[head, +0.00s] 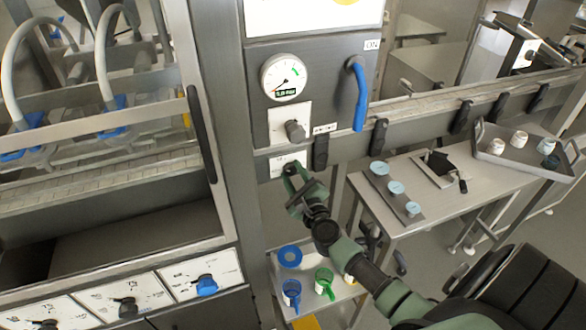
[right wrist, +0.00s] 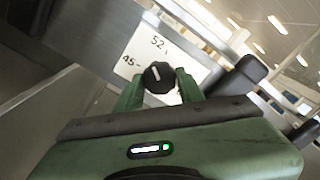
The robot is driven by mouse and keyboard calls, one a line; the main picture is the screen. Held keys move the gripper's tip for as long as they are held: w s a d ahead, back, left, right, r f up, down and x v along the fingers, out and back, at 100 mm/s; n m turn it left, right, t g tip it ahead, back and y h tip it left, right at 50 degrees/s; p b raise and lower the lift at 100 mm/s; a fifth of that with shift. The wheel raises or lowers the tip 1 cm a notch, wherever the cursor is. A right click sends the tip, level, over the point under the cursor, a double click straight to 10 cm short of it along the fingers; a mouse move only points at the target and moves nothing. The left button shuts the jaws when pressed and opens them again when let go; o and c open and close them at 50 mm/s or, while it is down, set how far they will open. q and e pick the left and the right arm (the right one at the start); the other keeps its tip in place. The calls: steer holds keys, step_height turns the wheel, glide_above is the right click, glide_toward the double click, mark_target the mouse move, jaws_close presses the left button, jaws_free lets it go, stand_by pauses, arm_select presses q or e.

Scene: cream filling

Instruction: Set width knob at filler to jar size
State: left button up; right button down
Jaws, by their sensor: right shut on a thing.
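The width knob (right wrist: 159,77) is black with a white mark, on a white plate (right wrist: 178,50) hand-lettered "45" and "52". Its mark slants; I cannot tell exactly which number it points to. My right gripper (right wrist: 160,88) is shut on this knob, one green finger on each side. In the head view my right gripper (head: 293,178) reaches the low plate (head: 277,164) on the filler column and hides the knob. My left gripper is not in view.
Above are a grey knob (head: 295,131), a round gauge (head: 287,77) and a blue lever (head: 360,95). Black clamps (head: 378,137) line the conveyor rail to the right. A side table (head: 440,199) and a tray (head: 553,171) with small jars (head: 519,138) stand at right. Below is a shelf with scoops (head: 324,280).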

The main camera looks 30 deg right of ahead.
steer(key=n+p, duration=0.2)
steer(key=n, duration=0.3)
steer(key=shift+r+p, duration=0.15)
steer(key=shift+p, duration=0.15)
steer(key=shift+n+p, duration=0.6)
steer(key=shift+n, duration=1.6)
steer(key=c, duration=0.9)
jaws_free()
steer(key=v, duration=0.7)
steer(key=shift+s, duration=0.4)
steer(key=shift+a, duration=0.1)
